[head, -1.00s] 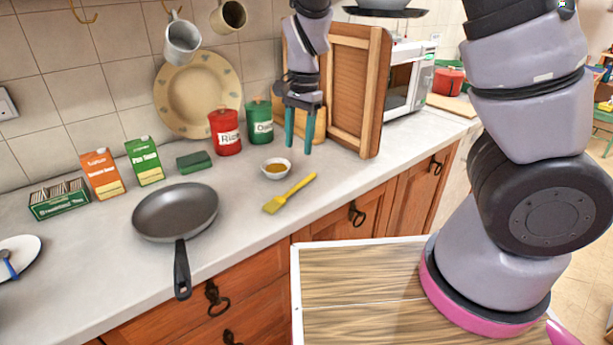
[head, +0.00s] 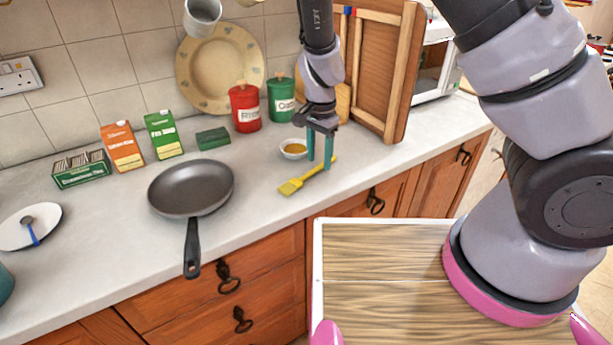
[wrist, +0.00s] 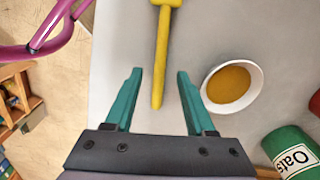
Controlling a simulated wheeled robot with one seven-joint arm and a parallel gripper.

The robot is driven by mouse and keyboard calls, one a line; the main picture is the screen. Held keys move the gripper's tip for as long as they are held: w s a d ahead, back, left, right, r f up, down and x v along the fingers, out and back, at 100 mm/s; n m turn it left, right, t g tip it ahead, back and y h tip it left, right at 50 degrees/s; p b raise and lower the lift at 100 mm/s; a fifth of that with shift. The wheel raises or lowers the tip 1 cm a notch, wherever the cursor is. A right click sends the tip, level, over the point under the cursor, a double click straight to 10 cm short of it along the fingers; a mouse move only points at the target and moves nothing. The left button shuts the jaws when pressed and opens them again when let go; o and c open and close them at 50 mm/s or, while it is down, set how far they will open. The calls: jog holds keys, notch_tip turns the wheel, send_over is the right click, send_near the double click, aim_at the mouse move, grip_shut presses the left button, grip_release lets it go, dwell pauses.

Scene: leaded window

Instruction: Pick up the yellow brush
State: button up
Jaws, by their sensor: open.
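The yellow brush (head: 303,179) lies flat on the counter, its bristle end toward the front left and its handle toward the back right. In the wrist view its handle (wrist: 161,60) runs down from the top, and the handle's end lies between my two fingers in the picture. My gripper (head: 320,166) is open with teal fingers pointing down over the handle end. In the wrist view my gripper (wrist: 154,85) holds nothing, and neither finger appears to touch the handle. I cannot tell the exact height of the fingertips above the counter.
A small white bowl of yellow-brown contents (head: 293,149) stands close beside the gripper. Red (head: 244,108) and green (head: 281,98) canisters and a wooden frame (head: 365,70) stand behind. A dark pan (head: 190,188) lies to the left. The counter in front of the brush is clear.

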jog(key=shift+f, duration=0.7)
jog(key=shift+s, duration=0.1)
grip_shut()
jog(key=shift+r, duration=0.1)
